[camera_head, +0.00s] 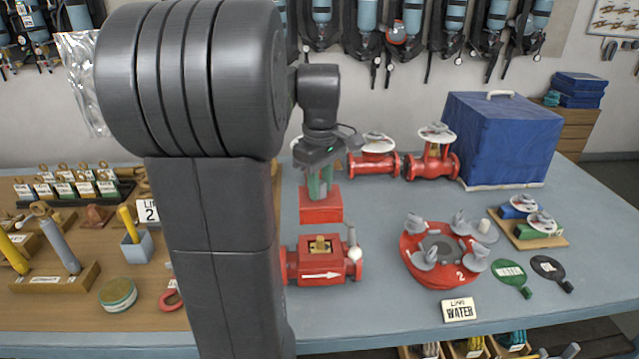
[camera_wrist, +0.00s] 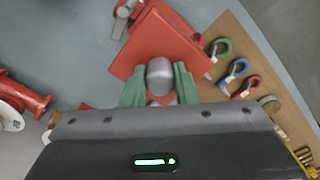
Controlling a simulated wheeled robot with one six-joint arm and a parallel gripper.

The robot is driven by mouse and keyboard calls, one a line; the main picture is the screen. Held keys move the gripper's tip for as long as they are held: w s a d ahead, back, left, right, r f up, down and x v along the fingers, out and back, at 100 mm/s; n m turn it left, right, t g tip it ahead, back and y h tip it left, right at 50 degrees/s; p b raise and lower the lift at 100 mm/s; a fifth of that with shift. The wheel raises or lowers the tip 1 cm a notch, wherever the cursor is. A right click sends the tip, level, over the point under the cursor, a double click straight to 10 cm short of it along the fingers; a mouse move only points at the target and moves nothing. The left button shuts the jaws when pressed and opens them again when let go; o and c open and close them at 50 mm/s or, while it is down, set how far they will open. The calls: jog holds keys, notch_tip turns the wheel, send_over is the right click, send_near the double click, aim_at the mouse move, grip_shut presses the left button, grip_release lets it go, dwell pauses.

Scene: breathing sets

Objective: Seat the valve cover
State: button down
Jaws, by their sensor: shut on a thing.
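The red valve cover (camera_head: 321,208) hangs from my gripper (camera_head: 320,183) in the head view, above the table and a little behind the red valve body (camera_head: 318,272). The valve body has a white arrow on its front, an open top with a brass part inside and a pale ball at its right end. In the wrist view, the green fingers of my gripper (camera_wrist: 160,88) are shut on the grey knob of the cover (camera_wrist: 160,45). The cover sits turned in that picture. It hides what lies under it, and the cover and body are apart.
A red round flange (camera_head: 440,275) with grey clamps stands right of the valve body. Red handwheel valves (camera_head: 405,165) and a blue covered box (camera_head: 503,140) stand behind. Wooden racks with tools fill the left side.

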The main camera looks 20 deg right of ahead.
aim_at(321, 183)
jog(key=shift+s+r, duration=0.1)
jog(key=shift+s, duration=0.05)
jog(key=shift+f+b, duration=1.8)
jog(key=shift+f, duration=1.15)
jog(key=shift+f+b, duration=0.9)
jog(key=shift+f, duration=1.45)
jog(key=c, duration=1.1)
grip_release()
jog(key=shift+o, duration=0.2)
notch_tip(321, 183, up, 14)
jog(key=shift+f+b, duration=0.1)
jog(key=shift+b, duration=0.2)
